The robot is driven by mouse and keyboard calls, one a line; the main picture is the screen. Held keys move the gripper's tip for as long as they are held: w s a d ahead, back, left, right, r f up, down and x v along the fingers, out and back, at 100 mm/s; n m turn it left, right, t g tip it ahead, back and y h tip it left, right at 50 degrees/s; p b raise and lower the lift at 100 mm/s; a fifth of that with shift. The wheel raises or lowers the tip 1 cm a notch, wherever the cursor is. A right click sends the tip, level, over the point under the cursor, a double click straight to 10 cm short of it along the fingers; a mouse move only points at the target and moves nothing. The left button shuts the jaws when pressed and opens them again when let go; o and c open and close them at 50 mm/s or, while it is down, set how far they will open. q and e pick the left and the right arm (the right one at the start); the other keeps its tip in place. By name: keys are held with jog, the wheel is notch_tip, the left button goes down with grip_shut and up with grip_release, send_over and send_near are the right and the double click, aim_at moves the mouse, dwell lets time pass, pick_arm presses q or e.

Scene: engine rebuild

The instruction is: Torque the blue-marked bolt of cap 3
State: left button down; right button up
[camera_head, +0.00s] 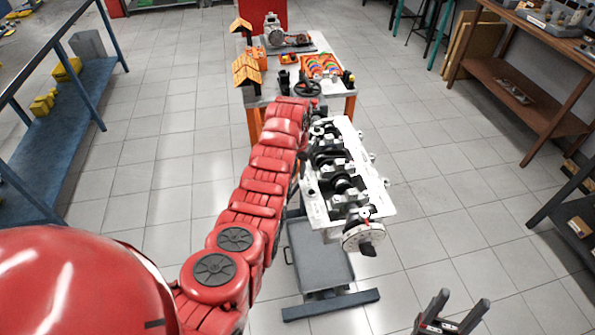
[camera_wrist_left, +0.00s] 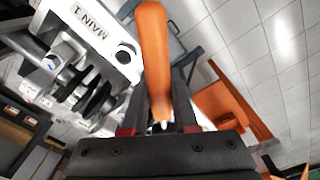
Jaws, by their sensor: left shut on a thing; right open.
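The pale engine block (camera_head: 374,190) sits on its stand with the crankshaft (camera_head: 338,172) and dark bearing caps facing up. In the left wrist view, the block's end carries a "MAIN 1" label (camera_wrist_left: 88,27). I cannot single out cap 3 or its blue mark. My left arm reaches along the block's left side, hiding its gripper in the head view. In the left wrist view my left gripper (camera_wrist_left: 160,122) is shut on an orange-handled tool (camera_wrist_left: 153,55), beside the block's end. The tool's type is unclear. My right gripper (camera_head: 452,312) is open and empty, low right of the block.
A grey tray (camera_head: 318,255) sits low on the stand, under the block. A blue shelf (camera_head: 80,110) is at left and a wooden bench (camera_head: 525,85) at right. Tiled floor between is clear.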

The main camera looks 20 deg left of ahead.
pick_arm(q)
jog(key=shift+a+m+b, duration=0.6)
jog(key=shift+a+b, duration=0.4)
jog(key=shift+b, duration=0.15)
dwell(1.4)
jog(key=shift+w+a+m+b, duration=0.2)
jog(key=shift+a+m+b, duration=0.3)
jog(key=shift+a+b, duration=0.5)
jog(key=shift+w+a+m+b, duration=0.2)
jog(key=shift+a+m+b, duration=0.35)
jog(key=shift+b, duration=0.7)
dwell(3.2)
